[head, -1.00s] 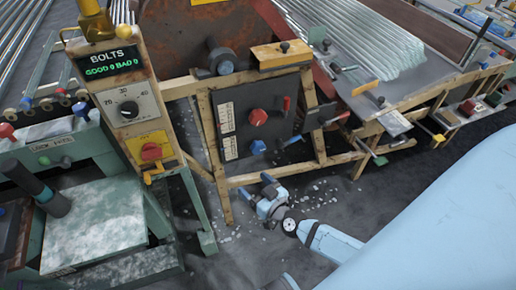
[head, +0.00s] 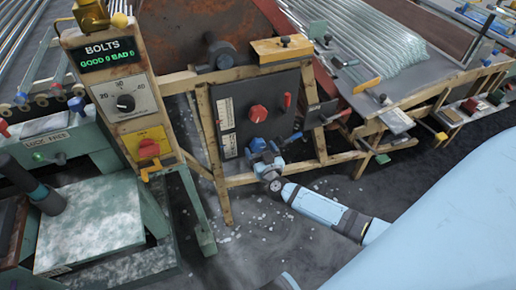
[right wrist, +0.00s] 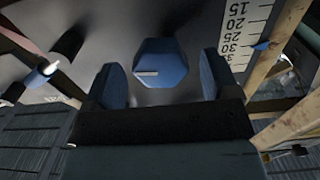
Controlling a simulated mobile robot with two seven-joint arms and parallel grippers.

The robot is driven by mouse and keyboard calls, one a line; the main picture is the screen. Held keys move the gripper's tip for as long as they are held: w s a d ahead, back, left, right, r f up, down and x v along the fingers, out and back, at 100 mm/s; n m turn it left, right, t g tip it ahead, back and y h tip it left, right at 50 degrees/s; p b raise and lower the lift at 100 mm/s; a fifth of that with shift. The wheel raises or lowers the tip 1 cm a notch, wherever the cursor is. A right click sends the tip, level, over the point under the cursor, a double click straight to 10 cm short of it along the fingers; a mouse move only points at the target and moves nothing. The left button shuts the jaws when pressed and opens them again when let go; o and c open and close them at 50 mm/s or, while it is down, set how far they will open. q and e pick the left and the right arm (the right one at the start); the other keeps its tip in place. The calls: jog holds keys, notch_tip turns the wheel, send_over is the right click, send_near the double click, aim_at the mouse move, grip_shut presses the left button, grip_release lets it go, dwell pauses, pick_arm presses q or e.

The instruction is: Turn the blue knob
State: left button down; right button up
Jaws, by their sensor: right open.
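The blue knob (head: 258,144) is on the lower part of a dark upright panel, below a larger red knob (head: 258,113). In the right wrist view the blue knob (right wrist: 161,68) shows as a faceted cap with a pale line pointing left. My right gripper (head: 266,153) is at the blue knob and partly covers it in the head view. In the right wrist view its open fingers (right wrist: 162,82) stand on either side of the knob, with a gap on each side. I cannot tell how deep the knob sits between them. My left gripper is not in view.
The dark panel (head: 278,82) sits in a wooden frame and carries a white scale (head: 226,115) and a red handle (head: 287,100). A post with a BOLTS display (head: 111,54) and a red knob (head: 149,148) stands at left. A blue lever sticks out right of the gripper.

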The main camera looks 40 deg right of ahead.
jog(key=shift+x, duration=1.2)
jog(key=c, duration=0.9)
